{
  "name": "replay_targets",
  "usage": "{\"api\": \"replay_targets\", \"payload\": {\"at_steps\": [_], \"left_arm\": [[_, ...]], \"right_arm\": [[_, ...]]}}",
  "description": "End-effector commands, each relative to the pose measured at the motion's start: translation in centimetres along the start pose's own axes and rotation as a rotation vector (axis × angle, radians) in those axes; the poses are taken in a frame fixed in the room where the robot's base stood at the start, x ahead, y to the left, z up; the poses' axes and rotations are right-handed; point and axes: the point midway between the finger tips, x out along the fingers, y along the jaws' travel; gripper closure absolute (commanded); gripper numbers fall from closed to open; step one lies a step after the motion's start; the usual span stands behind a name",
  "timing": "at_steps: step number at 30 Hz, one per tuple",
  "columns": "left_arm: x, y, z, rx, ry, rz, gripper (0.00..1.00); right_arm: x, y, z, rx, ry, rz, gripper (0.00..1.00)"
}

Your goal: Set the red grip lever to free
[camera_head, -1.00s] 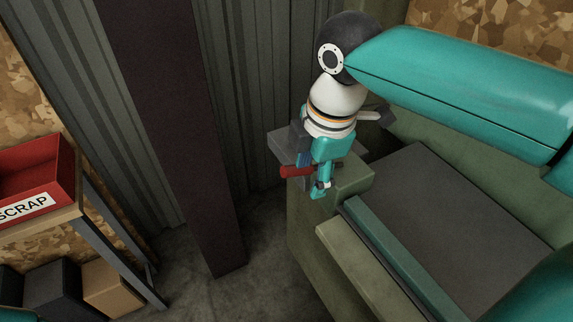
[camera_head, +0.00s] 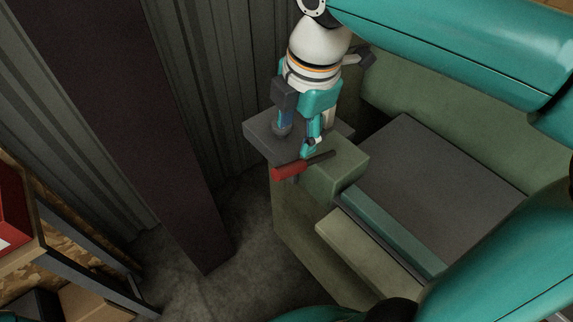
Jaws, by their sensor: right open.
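The red grip lever (camera_head: 290,171) lies at the near edge of the green housing's corner. Its red handle points left and slightly down, and its dark shaft runs up to the right. My right gripper (camera_head: 296,141) is open, pointing down just behind the lever. Its teal fingertip is close to the shaft; I cannot tell whether it touches. The other finger is over the grey block, apart from the red handle. No markings for the lever's positions can be read. My left gripper is not in view.
A grey block (camera_head: 268,137) sits behind the lever. A green housing (camera_head: 335,172) with a dark flat panel (camera_head: 445,190) spreads to the right. A dark post (camera_head: 135,130) and corrugated wall stand left. A shelf with a red bin (camera_head: 14,215) is at far left. The floor between is clear.

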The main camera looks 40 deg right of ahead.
Motion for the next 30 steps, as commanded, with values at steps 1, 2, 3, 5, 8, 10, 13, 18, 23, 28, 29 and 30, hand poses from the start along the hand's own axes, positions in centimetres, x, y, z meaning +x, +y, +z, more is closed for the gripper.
{"api": "replay_targets", "payload": {"at_steps": [1, 2, 3, 5, 8, 10, 13, 18, 23, 28, 29, 30], "left_arm": [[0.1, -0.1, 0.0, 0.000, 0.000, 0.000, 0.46], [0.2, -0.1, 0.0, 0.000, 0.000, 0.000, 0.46], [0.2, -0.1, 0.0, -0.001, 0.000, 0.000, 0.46], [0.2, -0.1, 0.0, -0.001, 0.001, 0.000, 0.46], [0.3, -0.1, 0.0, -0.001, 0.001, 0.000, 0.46], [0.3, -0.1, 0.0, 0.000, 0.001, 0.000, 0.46], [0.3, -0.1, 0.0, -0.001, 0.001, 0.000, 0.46], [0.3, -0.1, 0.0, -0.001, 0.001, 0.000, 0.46], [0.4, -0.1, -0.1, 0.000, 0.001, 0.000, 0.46], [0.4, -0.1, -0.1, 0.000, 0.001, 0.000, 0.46], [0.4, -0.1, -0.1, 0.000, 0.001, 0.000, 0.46], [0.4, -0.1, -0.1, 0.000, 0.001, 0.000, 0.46]], "right_arm": [[1.2, 0.0, -0.1, -0.004, -0.002, -0.007, 0.46], [1.8, 0.1, -0.1, -0.005, -0.001, -0.007, 0.46], [2.7, 0.1, -0.2, -0.007, -0.001, -0.007, 0.46], [4.0, 0.1, -0.3, -0.008, -0.001, -0.007, 0.46], [6.2, 0.1, -0.3, -0.011, 0.000, -0.007, 0.46], [7.7, 0.2, -0.4, -0.012, -0.001, -0.007, 0.46], [9.8, 0.2, -0.4, -0.013, 0.001, -0.007, 0.46], [12.5, 0.3, -0.5, -0.013, 0.001, -0.005, 0.46], [13.8, 0.3, -0.5, -0.013, 0.002, -0.003, 0.46], [14.2, 0.3, -0.5, -0.014, 0.002, -0.001, 0.46], [14.2, 0.3, -0.5, -0.014, 0.002, -0.001, 0.46], [14.2, 0.3, -0.5, -0.014, 0.002, -0.001, 0.46]]}}
